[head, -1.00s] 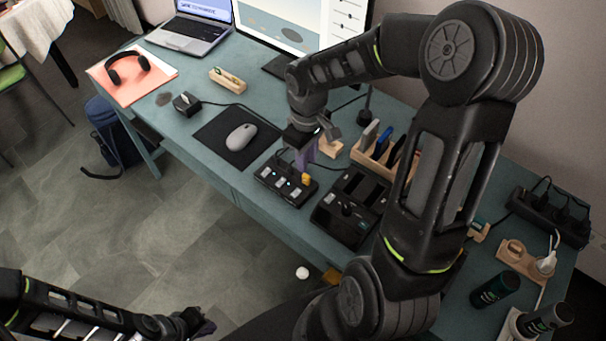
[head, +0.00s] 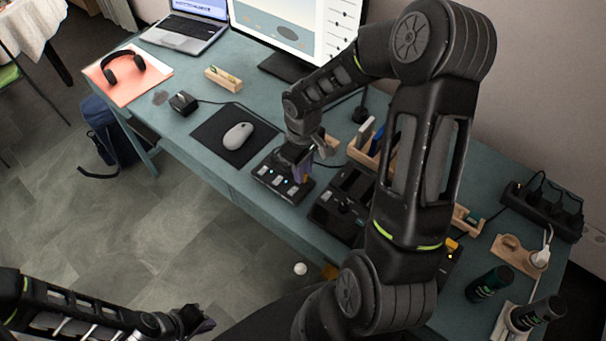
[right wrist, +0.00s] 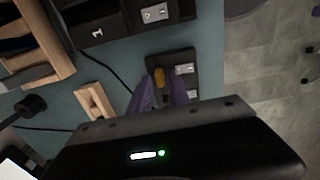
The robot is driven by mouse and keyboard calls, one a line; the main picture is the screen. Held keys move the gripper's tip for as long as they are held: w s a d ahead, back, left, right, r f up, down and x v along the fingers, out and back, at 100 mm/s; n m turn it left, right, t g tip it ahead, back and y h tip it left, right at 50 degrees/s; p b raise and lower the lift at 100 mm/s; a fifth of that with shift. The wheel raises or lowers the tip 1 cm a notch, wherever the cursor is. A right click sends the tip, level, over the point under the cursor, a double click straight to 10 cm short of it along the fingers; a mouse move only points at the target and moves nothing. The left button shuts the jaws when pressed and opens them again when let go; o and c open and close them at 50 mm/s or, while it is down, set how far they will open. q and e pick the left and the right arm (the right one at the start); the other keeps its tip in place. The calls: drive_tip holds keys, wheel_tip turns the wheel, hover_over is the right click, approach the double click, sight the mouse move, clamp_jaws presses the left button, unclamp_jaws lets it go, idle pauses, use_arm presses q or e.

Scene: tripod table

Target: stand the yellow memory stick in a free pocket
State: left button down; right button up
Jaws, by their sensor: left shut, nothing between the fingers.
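The yellow memory stick (right wrist: 158,77) stands up from the black hub (right wrist: 168,62) in the right wrist view. My right gripper (right wrist: 161,88) is down over the hub, its purple fingers on either side of the stick, seemingly open with small gaps. In the head view this gripper (head: 301,172) hides the stick, and the hub (head: 276,180) shows beside it. The wooden holder with pockets (head: 356,153) holds blue and pale sticks, partly hidden by my right arm. It also shows in the right wrist view (right wrist: 52,42). My left gripper (head: 206,325) is shut and empty over the floor.
A black dock (head: 325,213) stands right of the hub, close to my right gripper. A mouse (head: 238,135) on a dark mat (head: 215,143) lies to the left. A small wooden block (right wrist: 97,101) and a cable lie near the holder. The monitor (head: 290,35) stands behind.

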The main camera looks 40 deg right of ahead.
drive_tip(key=shift+f, duration=0.9)
clamp_jaws()
